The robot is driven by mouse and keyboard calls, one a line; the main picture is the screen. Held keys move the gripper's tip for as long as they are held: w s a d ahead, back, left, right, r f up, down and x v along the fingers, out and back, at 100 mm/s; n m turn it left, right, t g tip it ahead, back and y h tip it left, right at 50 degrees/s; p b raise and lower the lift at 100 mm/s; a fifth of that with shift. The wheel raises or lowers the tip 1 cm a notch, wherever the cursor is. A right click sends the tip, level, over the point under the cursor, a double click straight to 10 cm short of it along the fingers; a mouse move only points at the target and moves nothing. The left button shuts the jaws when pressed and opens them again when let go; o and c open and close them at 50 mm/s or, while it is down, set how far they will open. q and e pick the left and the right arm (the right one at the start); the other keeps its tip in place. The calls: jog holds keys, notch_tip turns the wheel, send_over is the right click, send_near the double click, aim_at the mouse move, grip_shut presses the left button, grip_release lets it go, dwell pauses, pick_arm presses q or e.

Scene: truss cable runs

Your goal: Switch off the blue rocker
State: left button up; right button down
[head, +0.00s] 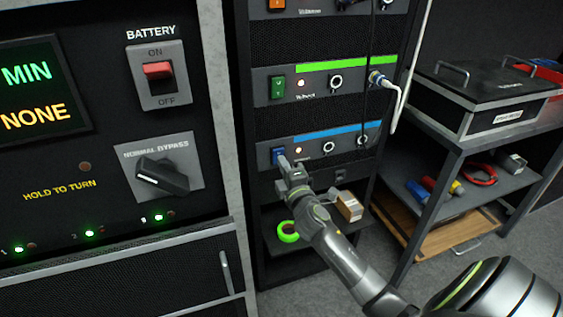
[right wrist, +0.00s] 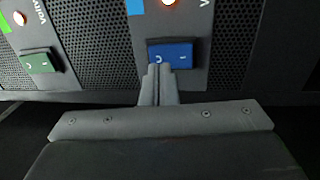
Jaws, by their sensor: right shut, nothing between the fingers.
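The blue rocker (head: 277,153) is at the left end of the rack panel with the blue stripe. It also shows in the right wrist view (right wrist: 180,54), with its markings visible. My right gripper (head: 284,163) is shut and empty, its fingertips right in front of the rocker. In the right wrist view the closed fingertips (right wrist: 159,72) overlap the lower left part of the rocker; I cannot tell whether they touch it. A lamp (head: 298,150) beside the rocker is lit. My left gripper is not in view.
A green rocker (head: 277,88) sits on the panel above, with a lit lamp and plugged cables (head: 385,82) to its right. A cabinet with a red battery switch (head: 158,71) stands at left. A cart (head: 455,148) stands at right.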

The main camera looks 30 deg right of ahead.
jog(key=shift+w+d, duration=0.15)
jog(key=shift+w, duration=0.5)
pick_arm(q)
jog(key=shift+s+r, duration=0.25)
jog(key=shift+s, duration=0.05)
pick_arm(e)
jog(key=shift+w+r, duration=0.1)
jog(key=shift+w+r, duration=0.15)
jog(key=shift+w, duration=0.05)
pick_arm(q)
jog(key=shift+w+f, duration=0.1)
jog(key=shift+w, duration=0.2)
pick_arm(e)
jog(key=shift+s, duration=0.15)
